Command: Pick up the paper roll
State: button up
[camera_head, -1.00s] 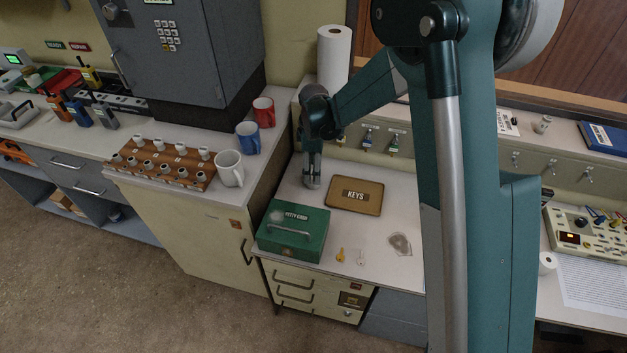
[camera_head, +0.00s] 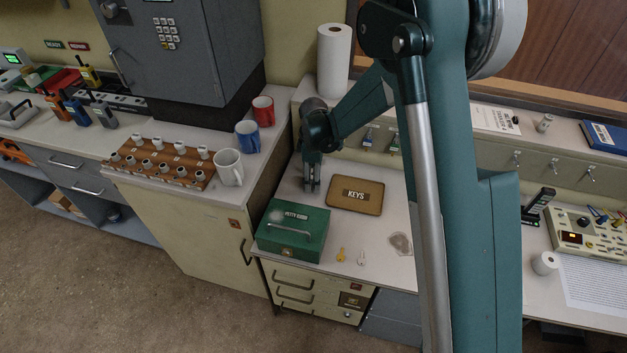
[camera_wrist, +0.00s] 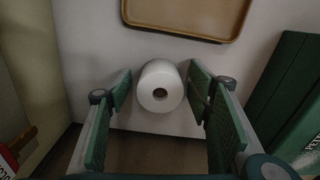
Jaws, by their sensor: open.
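The fingers are open, with a gap on each side of the roll. In the head view my gripper (camera_head: 311,186) points down over the desk, left of the KEYS tray (camera_head: 355,208) and behind the green petty cash box (camera_head: 292,245). I cannot make out the roll between the fingers there.
A tall white paper roll (camera_head: 333,62) stands on the back ledge, and a small white roll (camera_head: 545,263) lies by the control panel (camera_head: 588,231). Mugs (camera_head: 229,167) stand on the higher cabinet at left.

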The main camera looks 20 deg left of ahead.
jog(key=shift+f, duration=0.1)
dwell(0.5)
jog(key=c, duration=1)
jog(key=shift+r+p, duration=0.8)
jog(key=shift+r, duration=4.25)
